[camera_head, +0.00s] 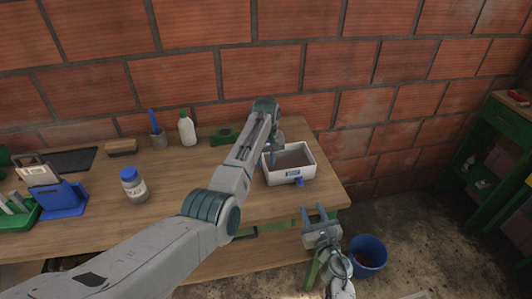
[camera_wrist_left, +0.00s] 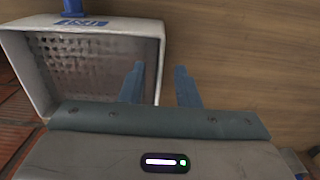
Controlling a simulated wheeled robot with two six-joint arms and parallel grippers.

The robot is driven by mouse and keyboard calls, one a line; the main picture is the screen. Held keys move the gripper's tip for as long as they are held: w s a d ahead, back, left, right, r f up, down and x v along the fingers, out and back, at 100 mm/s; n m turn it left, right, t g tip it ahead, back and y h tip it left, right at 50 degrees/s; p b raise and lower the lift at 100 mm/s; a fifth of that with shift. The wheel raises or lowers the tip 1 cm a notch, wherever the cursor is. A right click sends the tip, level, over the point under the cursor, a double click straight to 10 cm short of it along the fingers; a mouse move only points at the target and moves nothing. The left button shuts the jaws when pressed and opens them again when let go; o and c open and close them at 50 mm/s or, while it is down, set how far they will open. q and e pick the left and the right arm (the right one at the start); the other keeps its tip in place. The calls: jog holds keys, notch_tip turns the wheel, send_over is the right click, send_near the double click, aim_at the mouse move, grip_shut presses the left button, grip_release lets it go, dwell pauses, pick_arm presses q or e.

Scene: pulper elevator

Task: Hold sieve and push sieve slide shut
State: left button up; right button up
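The sieve (camera_head: 311,171) is a white rectangular box with a blue label, standing at the right end of the table. Its inside looks brown and meshed. A blue tab (camera_head: 299,181), which looks like the slide's handle, sticks out at its front, below the label; it also shows in the left wrist view (camera_wrist_left: 73,7). My left gripper (camera_wrist_left: 160,68) is open at the sieve's left wall, one finger over the inside and one outside; contact cannot be told. My right gripper (camera_head: 313,210) is open and empty, in front of the sieve near the table's front edge.
A blue bucket (camera_head: 368,254) is on the floor. The brick wall is behind the table.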

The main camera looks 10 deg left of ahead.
pick_arm(q)
jog(key=shift+f, duration=0.15)
jog(key=shift+c, duration=0.2)
grip_shut()
dwell(0.8)
